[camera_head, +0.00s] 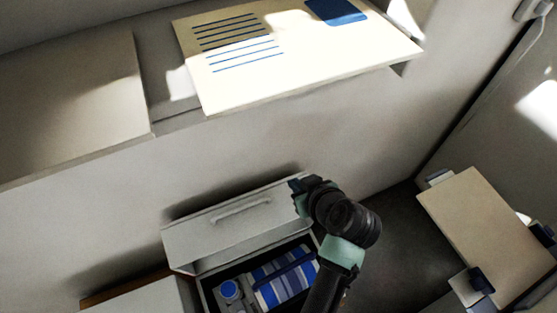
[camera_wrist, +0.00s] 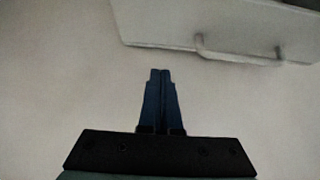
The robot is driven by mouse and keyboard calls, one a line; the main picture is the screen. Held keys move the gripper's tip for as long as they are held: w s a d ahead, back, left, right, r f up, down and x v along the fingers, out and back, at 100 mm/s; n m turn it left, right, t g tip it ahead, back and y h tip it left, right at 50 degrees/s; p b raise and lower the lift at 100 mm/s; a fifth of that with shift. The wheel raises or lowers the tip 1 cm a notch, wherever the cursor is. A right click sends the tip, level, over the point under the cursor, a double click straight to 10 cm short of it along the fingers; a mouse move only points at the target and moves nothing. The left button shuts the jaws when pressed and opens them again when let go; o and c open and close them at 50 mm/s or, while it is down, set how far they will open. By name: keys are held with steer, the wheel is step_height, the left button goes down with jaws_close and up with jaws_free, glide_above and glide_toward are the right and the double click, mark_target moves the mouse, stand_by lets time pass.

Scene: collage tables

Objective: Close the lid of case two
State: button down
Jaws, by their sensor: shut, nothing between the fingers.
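A grey case (camera_head: 203,288) stands open at the bottom middle of the head view, with its lid (camera_head: 235,232) raised at the back. I see no number that tells whether it is case two. The lid has a bar handle (camera_head: 241,211). Inside are a blue-striped item (camera_head: 285,280) and a round blue-topped item (camera_head: 229,290). My gripper (camera_head: 294,185) is at the lid's upper right corner; whether it touches is unclear. In the wrist view my gripper (camera_wrist: 160,72) is shut and empty, below the lid (camera_wrist: 150,20) and its handle (camera_wrist: 240,56) in the picture.
A pale wall panel stands behind the lid. Above it is a shelf with a cream board (camera_head: 300,65) bearing blue lines and a blue patch. A beige table (camera_head: 480,225) with dark clips is at the right. Dark floor lies between it and my arm.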

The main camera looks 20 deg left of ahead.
mark_target(284, 180)
steer(key=b+x, duration=0.2)
steer(key=x, duration=0.7)
steer(key=shift+w+a+f, duration=0.1)
steer(key=shift+w+f, duration=0.05)
steer(key=shift+f, duration=0.05)
steer(key=shift+f+b, duration=0.1)
steer(key=shift+b, duration=0.25)
